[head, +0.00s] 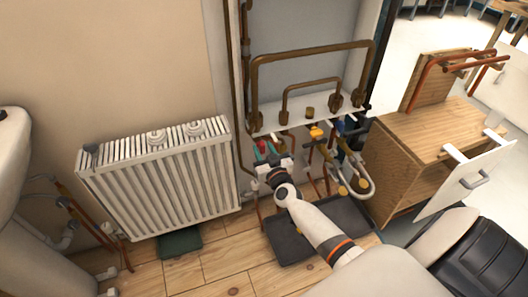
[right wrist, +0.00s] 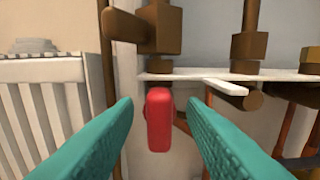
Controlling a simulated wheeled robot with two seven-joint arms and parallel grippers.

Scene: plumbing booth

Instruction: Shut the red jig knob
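The red jig knob (right wrist: 159,120) is a narrow, upright red handle with rounded ends in the right wrist view. It stands just ahead of and between the two teal fingers of my right gripper (right wrist: 160,118), with a gap on each side. In the head view a small red part of the knob (head: 261,146) shows at the left of the pipework, just beyond my right gripper (head: 268,156). My right gripper is open and holds nothing. I cannot tell how deep the knob sits between the fingers. My left gripper is out of view.
A white radiator (head: 165,185) stands left of the pipework. Brown pipes (head: 310,52) rise from a white shelf (head: 300,119) above the knob. A dark tray (head: 290,243) lies on the floor below. A wooden cabinet (head: 432,135) with an open white door (head: 465,182) stands at right.

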